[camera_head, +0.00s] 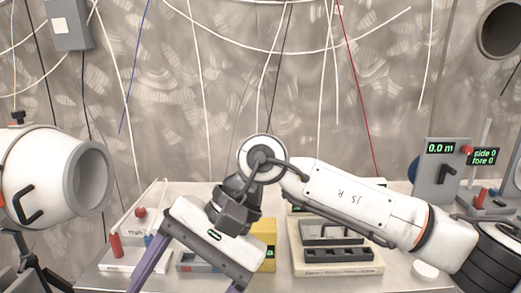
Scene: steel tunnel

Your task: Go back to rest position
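My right arm comes in from the right and reaches across the middle of the view, above the table. My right gripper (190,278) hangs down left of the middle, tilted, with a white body and two fingers spread wide apart. It is open, and no object shows between the fingers; the fingertips are cut off by the bottom edge. My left gripper is not in view.
A steel table (400,282) lies below my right arm. On it are a yellow box (264,233), a beige slotted box (338,268), a red cylinder (116,245) and a grey panel (437,165) reading "0.0 m". A white barrel-shaped device (40,165) stands left. Cables hang along the wall.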

